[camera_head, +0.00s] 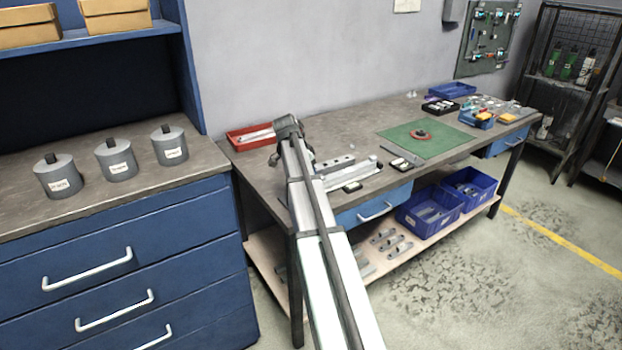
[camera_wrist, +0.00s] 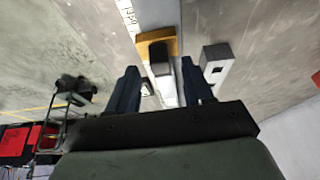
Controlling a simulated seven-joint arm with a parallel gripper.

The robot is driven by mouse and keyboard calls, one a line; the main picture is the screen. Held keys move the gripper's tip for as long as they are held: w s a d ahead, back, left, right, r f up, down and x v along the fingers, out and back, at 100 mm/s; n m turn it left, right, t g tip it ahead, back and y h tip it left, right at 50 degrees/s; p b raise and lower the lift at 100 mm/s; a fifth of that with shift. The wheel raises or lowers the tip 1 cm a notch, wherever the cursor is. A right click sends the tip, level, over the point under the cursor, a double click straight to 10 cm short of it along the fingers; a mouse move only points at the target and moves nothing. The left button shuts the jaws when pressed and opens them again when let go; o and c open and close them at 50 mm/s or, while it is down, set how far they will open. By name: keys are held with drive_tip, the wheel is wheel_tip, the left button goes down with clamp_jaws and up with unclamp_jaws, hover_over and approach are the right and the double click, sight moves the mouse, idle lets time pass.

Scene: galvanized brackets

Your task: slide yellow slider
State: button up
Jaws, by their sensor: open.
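In the wrist view the yellow slider (camera_wrist: 145,40) sits across a grey metal rail (camera_wrist: 158,12), with a dark block-shaped part (camera_wrist: 160,65) standing out from it toward the camera. My gripper (camera_wrist: 160,78) is open, with one dark finger on each side of the rail. The slider shows between and just beyond the fingertips, and I see no contact. In the head view my gripper (camera_head: 289,125) is over the left part of the workbench. I cannot make out the slider there. A metal rail (camera_head: 352,176) lies on the bench right of my arm.
The workbench (camera_head: 355,130) holds a red tray (camera_head: 242,140) at its left end, a green mat (camera_head: 440,141), and blue bins (camera_head: 452,91) at the right. In the wrist view a grey bracket (camera_wrist: 216,60) lies close to the right finger. A blue drawer cabinet (camera_head: 120,240) stands left.

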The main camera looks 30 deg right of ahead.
drive_tip(key=shift+x, duration=1.25)
drive_tip(key=shift+c, duration=0.5)
clamp_jaws()
